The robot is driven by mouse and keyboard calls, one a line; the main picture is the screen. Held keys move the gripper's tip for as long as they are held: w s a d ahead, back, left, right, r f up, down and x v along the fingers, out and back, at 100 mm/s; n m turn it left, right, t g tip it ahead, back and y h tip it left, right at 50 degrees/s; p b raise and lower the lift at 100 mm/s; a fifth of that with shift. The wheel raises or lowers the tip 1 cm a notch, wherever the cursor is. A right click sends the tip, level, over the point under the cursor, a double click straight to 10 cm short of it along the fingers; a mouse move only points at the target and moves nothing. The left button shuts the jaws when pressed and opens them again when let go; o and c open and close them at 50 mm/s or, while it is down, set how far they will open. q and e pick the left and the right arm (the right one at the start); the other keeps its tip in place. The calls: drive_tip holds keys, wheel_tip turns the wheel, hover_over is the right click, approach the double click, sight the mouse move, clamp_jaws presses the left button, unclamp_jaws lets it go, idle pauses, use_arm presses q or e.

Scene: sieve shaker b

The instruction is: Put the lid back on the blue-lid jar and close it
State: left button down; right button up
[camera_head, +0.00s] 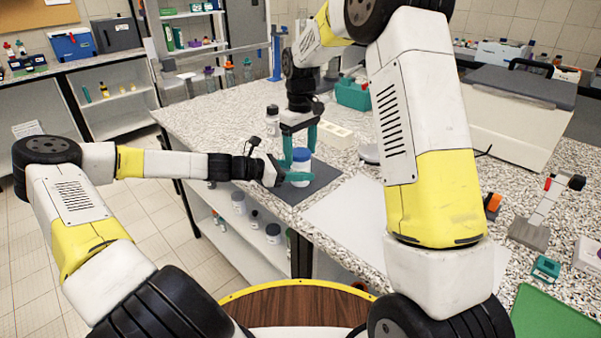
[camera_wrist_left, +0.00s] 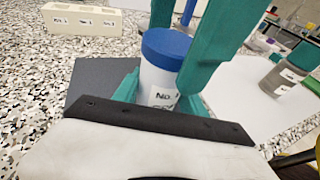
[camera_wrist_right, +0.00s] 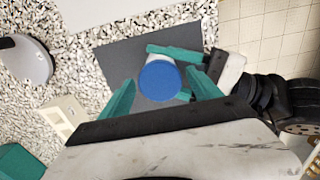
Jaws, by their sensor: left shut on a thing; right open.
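The white jar (camera_head: 301,168) stands upright on the dark grey mat (camera_head: 325,172). Its blue lid (camera_head: 302,154) sits on top of it; I cannot tell how tight it is. My left gripper (camera_head: 298,178) is shut on the jar's body low down, from the left. In the left wrist view, the jar's label (camera_wrist_left: 163,97) faces me between the teal fingers. My right gripper (camera_head: 301,138) points down from above and is open, its fingers on either side of the lid. In the right wrist view, the lid (camera_wrist_right: 160,81) shows between the fingertips, with gaps beside it.
A dark-capped bottle (camera_head: 272,120) and a cream rack (camera_head: 335,134) stand behind the mat. A round white device (camera_head: 369,153) is to the right. A white sheet (camera_head: 345,215) lies in front. Several jars stand on the shelf below the counter.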

drive_tip(key=c, duration=1.5)
drive_tip(key=o, duration=1.7)
drive_tip(key=shift+c, duration=0.2)
wheel_tip(320, 180, up, 12)
use_arm(q)
drive_tip(key=c, duration=0.6)
unclamp_jaws()
drive_tip(key=shift+o, duration=0.2)
